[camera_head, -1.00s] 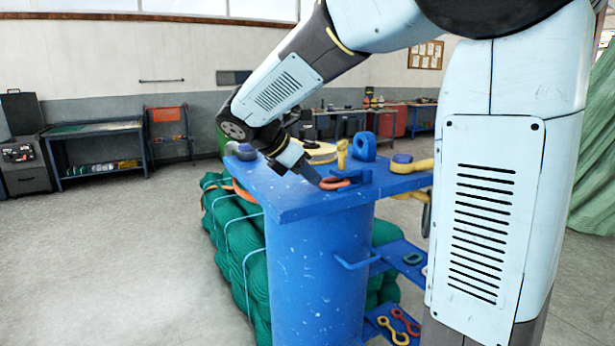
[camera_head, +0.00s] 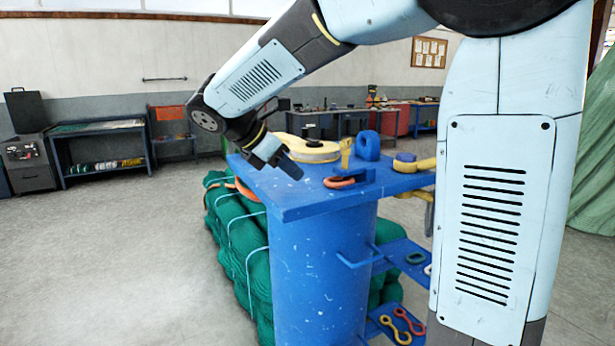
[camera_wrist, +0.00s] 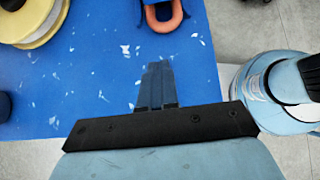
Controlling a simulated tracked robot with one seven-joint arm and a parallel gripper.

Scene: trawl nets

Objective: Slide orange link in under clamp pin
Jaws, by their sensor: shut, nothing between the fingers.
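The orange link (camera_head: 340,182) lies flat on the blue table top near its front edge. In the wrist view the orange link (camera_wrist: 166,18) is at the top edge, with its far part cut off by the frame. A dark blue clamp (camera_head: 362,173) stands at the link's right end; the link reaches in at it, but I cannot tell how far under the pin it sits. My gripper (camera_head: 288,167) is shut and empty, to the left of the link and apart from it. In the wrist view my gripper's fingers (camera_wrist: 155,85) are together over bare blue table.
A yellow-rimmed spool (camera_head: 313,150) stands behind on the table top (camera_head: 290,200). A yellow fitting (camera_head: 346,150), a blue ring (camera_head: 367,146) and a blue-capped yellow shackle (camera_head: 408,163) stand farther right. Green net bundles (camera_head: 232,235) lie below. The front left of the top is clear.

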